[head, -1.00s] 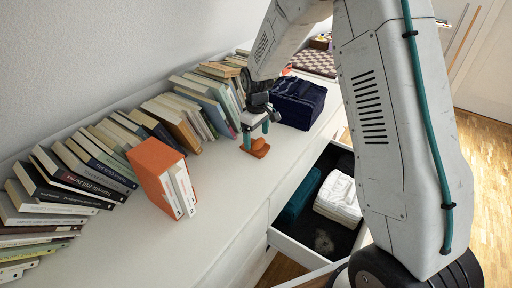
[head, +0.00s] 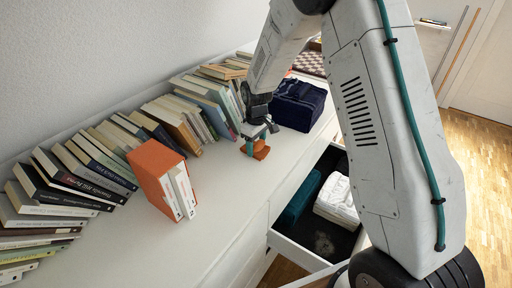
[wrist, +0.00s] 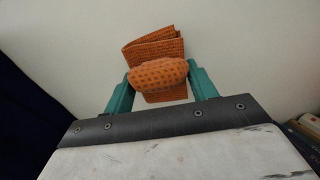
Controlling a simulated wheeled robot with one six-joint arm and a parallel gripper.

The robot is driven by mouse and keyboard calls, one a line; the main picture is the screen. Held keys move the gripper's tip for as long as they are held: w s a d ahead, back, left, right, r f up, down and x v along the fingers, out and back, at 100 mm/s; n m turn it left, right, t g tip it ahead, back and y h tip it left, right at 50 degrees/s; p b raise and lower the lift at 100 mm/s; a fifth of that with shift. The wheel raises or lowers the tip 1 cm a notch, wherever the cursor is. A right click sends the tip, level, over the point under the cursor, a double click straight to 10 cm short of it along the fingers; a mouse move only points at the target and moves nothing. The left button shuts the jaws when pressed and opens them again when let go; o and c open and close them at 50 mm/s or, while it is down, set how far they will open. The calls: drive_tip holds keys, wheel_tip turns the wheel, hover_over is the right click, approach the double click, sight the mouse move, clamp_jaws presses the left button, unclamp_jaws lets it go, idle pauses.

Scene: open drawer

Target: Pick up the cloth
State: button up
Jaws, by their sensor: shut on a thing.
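The orange cloth (head: 262,150) is on the white dresser top, in front of the row of books. In the wrist view the cloth (wrist: 158,45) has a waffle texture and is folded, with a bunched part between the fingers. My gripper (head: 254,145) points down at it, and its teal fingers are shut on the bunched part. In the wrist view my gripper (wrist: 160,78) has one finger on each side of the cloth. I cannot tell whether its lower edge is clear of the surface.
A dark blue folded cloth or bag (head: 298,104) lies just right of my gripper. Books (head: 200,105) lean along the wall, with an orange box file (head: 158,178) nearer. Below, the open drawer (head: 305,250) holds white (head: 338,199) and teal (head: 297,199) folded cloths.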

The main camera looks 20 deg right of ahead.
drive_tip(key=shift+r, duration=0.1)
wheel_tip(320, 180, up, 4)
drive_tip(key=shift+f, duration=0.2)
drive_tip(key=s+d+r, duration=0.1)
drive_tip(key=s+d, duration=0.1)
drive_tip(key=s, duration=1.3)
drive_tip(key=shift+s+d, duration=0.35)
drive_tip(key=shift+s, duration=0.05)
drive_tip(key=shift+r, duration=0.1)
